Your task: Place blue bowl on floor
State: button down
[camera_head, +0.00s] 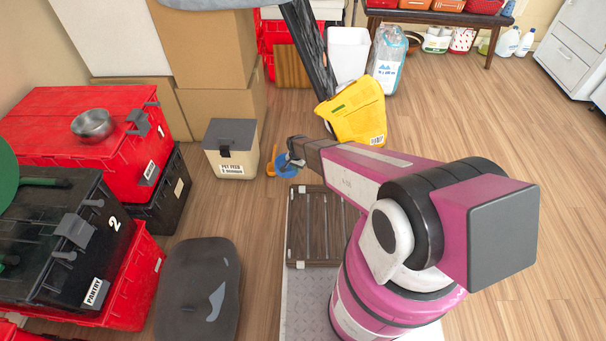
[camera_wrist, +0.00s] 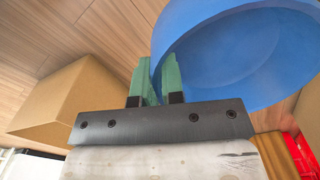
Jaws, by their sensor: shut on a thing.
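The blue bowl (camera_head: 284,170) shows small at the end of my arm in the head view, partly hidden by the arm's end. In the wrist view the blue bowl (camera_wrist: 235,55) is large at the upper right, tilted, with its hollow side partly facing the camera. My gripper (camera_wrist: 157,72) has green fingers shut on the bowl's rim at its left side. In the head view my gripper (camera_head: 295,160) is small and mostly hidden by my arm. The wooden floor (camera_head: 265,215) lies below; the bowl's height above it is hard to tell.
A beige pet feed bin (camera_head: 231,150) with a grey lid stands left of the bowl. An orange item (camera_head: 271,160) shows beside the bowl. A yellow bag (camera_head: 355,110) is behind my arm. Red and black totes (camera_head: 60,150) stack at left. Open floor (camera_head: 480,110) lies right.

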jog(key=shift+s+a+f, duration=0.15)
jog(key=shift+s+f, duration=0.05)
jog(key=shift+f, duration=0.85)
send_over(312, 177)
notch_tip(312, 177, down, 7)
jog(key=shift+w+a+r, duration=0.1)
jog(key=shift+f, duration=1.95)
jog(key=shift+f, duration=0.15)
jog(key=c, duration=1.2)
grip_release()
jog(key=shift+c, duration=0.2)
